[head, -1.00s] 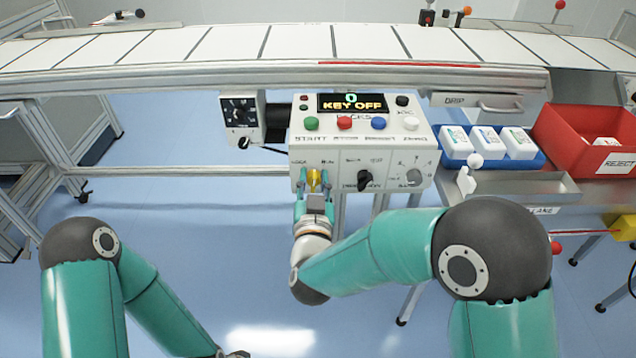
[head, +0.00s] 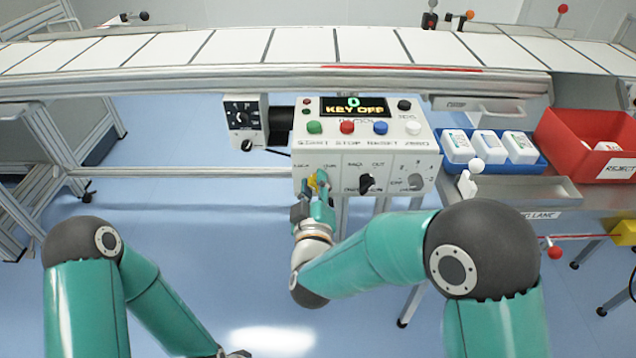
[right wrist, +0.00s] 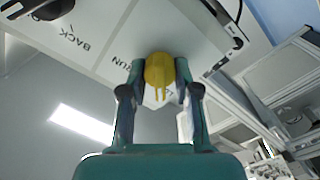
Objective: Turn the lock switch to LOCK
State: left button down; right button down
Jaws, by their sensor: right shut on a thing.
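The lock switch is a yellow knob (head: 313,184) on the lower left of the white control box (head: 340,157), under small labels too blurred to read surely. In the right wrist view the yellow knob (right wrist: 159,70) sits between my fingers, with RUN printed near it. My right gripper (head: 312,188) is shut on it, one finger on each side, and looks rolled in the head view. The fingers partly hide the knob, so its exact pointing is unclear. Only a dark bit of my left gripper (head: 236,353) shows at the bottom edge.
The box's display (head: 354,107) reads KEY OFF. A black selector (head: 366,183) sits right of the yellow knob, and a grey dial (head: 415,181) further right. Coloured buttons line the top. A red reject bin (head: 590,145) and a blue tray (head: 537,167) stand to the right.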

jog(key=shift+f+n, duration=0.3)
jog(key=shift+n, duration=0.1)
jog(key=c, duration=0.9)
grip_release()
jog(key=shift+r, duration=0.1)
jog(key=s, duration=1.2)
